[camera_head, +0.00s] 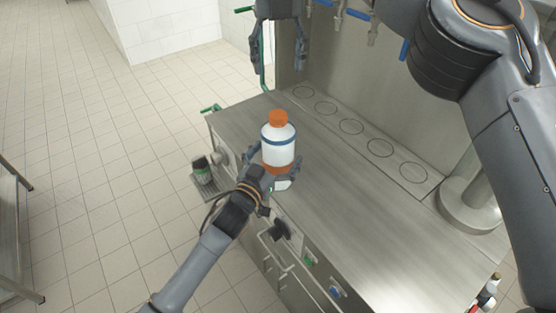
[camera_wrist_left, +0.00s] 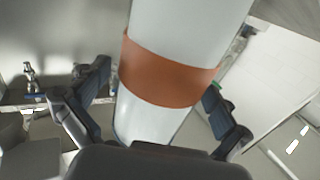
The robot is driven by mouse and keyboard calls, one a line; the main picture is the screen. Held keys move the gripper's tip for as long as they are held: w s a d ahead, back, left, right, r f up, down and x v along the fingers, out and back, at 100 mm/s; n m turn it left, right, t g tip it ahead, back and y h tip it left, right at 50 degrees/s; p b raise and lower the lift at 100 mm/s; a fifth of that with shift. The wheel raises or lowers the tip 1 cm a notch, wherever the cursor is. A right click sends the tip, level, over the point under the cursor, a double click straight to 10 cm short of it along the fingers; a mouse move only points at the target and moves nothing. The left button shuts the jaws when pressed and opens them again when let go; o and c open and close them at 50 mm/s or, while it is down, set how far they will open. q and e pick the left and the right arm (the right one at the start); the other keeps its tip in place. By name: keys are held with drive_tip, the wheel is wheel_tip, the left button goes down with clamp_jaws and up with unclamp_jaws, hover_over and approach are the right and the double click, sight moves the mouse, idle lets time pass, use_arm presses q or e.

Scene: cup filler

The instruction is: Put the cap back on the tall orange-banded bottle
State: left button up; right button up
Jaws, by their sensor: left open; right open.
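The tall bottle (camera_head: 279,146) stands upright on the metal counter near its left edge. It is white with a blue band and an orange band low down. An orange cap (camera_head: 278,118) shows on its top, seemingly seated. My left gripper (camera_head: 275,158) is open with its fingers on either side of the bottle's lower part. In the left wrist view the bottle's orange band (camera_wrist_left: 170,76) rises between the open fingers (camera_wrist_left: 158,95); firm contact cannot be told. My right gripper (camera_head: 277,60) is open and empty, pointing down beyond the bottle at the top of the view.
The steel counter (camera_head: 345,190) is clear to the right of the bottle. A row of round rings (camera_head: 351,126) lies along the back below several taps (camera_head: 372,30). A dark can (camera_head: 203,172) stands on a small side tray (camera_head: 195,187). A round metal column base (camera_head: 468,205) stands at right.

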use_arm(q)
drive_tip(key=v, duration=1.2)
